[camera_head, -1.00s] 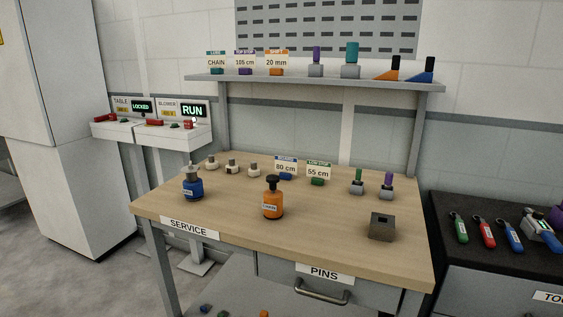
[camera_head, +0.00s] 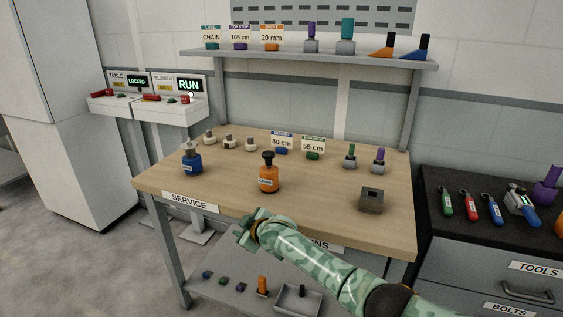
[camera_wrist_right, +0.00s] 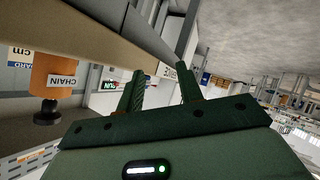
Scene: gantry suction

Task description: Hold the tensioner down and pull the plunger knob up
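I cannot make out a tensioner or a plunger knob for certain in either view. My right gripper (camera_head: 246,232) is just in front of the front edge of the service bench (camera_head: 205,185), coming in from the lower right. In the right wrist view its two fingers (camera_wrist_right: 160,85) stand apart with nothing between them. An orange bottle with a black top (camera_head: 268,178) stands on the bench beyond the gripper. My left gripper is not in view.
A blue bottle (camera_head: 191,160), small pins, signs and a grey block (camera_head: 371,200) are on the bench. Two control boxes (camera_head: 148,105) read LOCKED and RUN. A lower shelf holds a tray (camera_head: 298,299). A tool cabinet (camera_head: 490,250) stands at right. Open floor lies at left.

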